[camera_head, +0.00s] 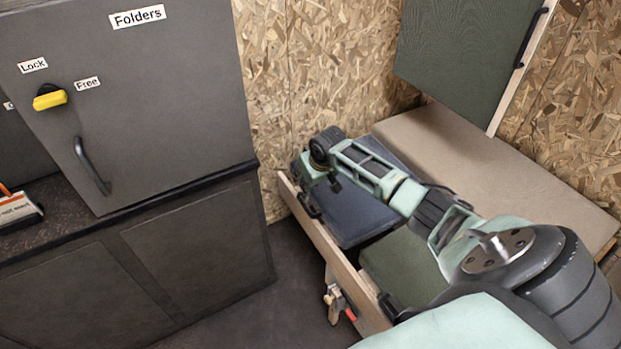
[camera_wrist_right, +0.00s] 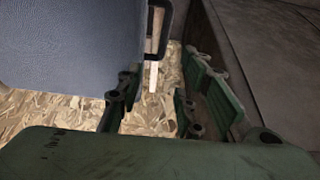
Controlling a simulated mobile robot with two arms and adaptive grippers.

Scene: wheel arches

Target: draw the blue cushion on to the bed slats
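The blue cushion (camera_head: 360,218) lies inside the wooden-edged bed frame, partly hidden under my right arm. It also fills the upper left of the right wrist view (camera_wrist_right: 70,50). My right gripper (camera_head: 308,197) is at the cushion's far left end, by the wooden front board (camera_head: 330,250). In the wrist view the right gripper's fingers (camera_wrist_right: 158,105) stand apart with nothing gripped between them. A black handle (camera_wrist_right: 168,30) shows beyond the fingers, beside the cushion. I cannot make out bare bed slats. My left gripper is not in view.
A green cushion (camera_head: 405,268) lies nearer me, and a beige panel (camera_head: 500,175) behind. A dark green panel (camera_head: 455,60) with a handle hangs above. A grey cabinet (camera_head: 130,110) with a yellow Lock/Free knob (camera_head: 50,97) stands left. Dark floor between is clear.

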